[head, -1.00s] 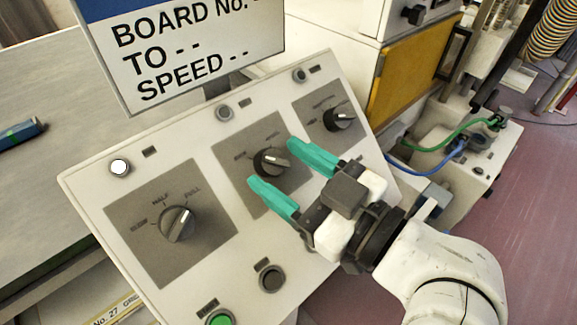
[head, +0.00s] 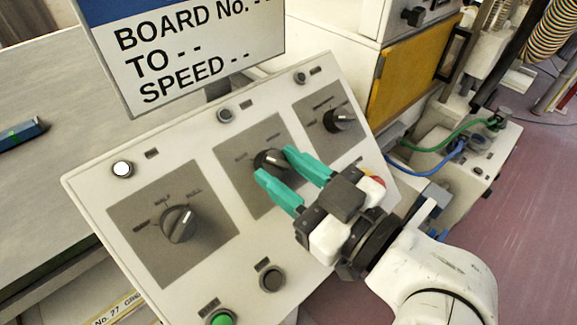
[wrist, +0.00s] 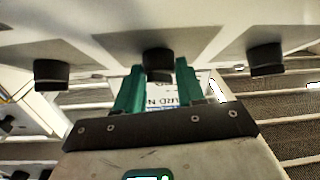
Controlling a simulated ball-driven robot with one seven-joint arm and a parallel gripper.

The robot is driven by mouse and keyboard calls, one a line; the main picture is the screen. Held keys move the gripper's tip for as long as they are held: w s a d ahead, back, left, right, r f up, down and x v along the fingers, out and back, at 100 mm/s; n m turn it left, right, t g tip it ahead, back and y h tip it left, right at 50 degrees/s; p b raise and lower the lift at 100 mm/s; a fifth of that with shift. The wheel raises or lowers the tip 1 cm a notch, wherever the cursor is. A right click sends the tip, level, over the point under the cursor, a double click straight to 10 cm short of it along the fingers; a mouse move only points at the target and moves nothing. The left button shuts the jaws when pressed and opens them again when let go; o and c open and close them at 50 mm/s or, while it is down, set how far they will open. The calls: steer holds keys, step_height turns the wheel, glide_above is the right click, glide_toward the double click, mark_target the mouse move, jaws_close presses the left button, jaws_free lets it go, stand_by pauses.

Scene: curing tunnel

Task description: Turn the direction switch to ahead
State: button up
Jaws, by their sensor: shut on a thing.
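A tilted white control panel (head: 95,185) carries three black rotary knobs on grey plates. The middle knob (head: 266,158) has teal fingers on either side of it. My gripper (head: 275,162) is shut on this knob, its fingertips at the knob's sides. In the wrist view the middle knob (wrist: 158,62) stands between the two fingers (wrist: 157,85). The left knob (head: 178,223) has a plate marked with HALF and FULL. The right knob (head: 340,119) stands apart from my gripper. The middle plate's lettering is too small and partly hidden to read.
A sign (head: 190,45) reading BOARD No., TO, SPEED stands behind the panel. A lit white lamp (head: 122,169) is at the panel's left. A green button (head: 220,318) and a dark button (head: 271,279) are at the front. A red button (head: 375,183) is partly hidden behind my gripper.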

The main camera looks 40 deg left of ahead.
steer(key=m+t+p, duration=0.1)
steer(key=m+p, duration=0.1)
steer(key=m+t+p, duration=0.2)
steer(key=r+m+t+h+p, duration=0.1)
steer(key=m+t+p, duration=0.1)
steer(key=shift+s+m, duration=0.4)
steer(key=m+t+p, duration=0.1)
steer(key=m+t+h+p, duration=0.1)
steer(key=m+p, duration=0.1)
steer(key=m+t+h+p, duration=0.1)
steer(key=p, duration=0.1)
steer(key=shift+s+a+m, duration=0.2)
steer(key=shift+s+m, duration=0.05)
steer(key=shift+m, duration=0.05)
steer(key=m+t+h+p, duration=0.1)
steer(key=m+h+p, duration=0.1)
steer(key=m+p, duration=0.1)
steer(key=shift+s+a+t+h, duration=0.1)
steer(key=shift+t+h, duration=0.2)
steer(key=m+h+p, duration=0.1)
steer(key=m+h, duration=0.1)
steer(key=m, duration=0.1)
steer(key=shift+s+a+r+t, duration=0.1)
steer(key=shift+a+t, duration=0.05)
steer(key=shift+t, duration=0.15)
steer(key=shift+a+m+h+p, duration=0.2)
steer(key=shift+m+h+p, duration=1.1)
steer(key=shift+m, duration=0.6)
steer(key=shift+m+h, duration=0.3)
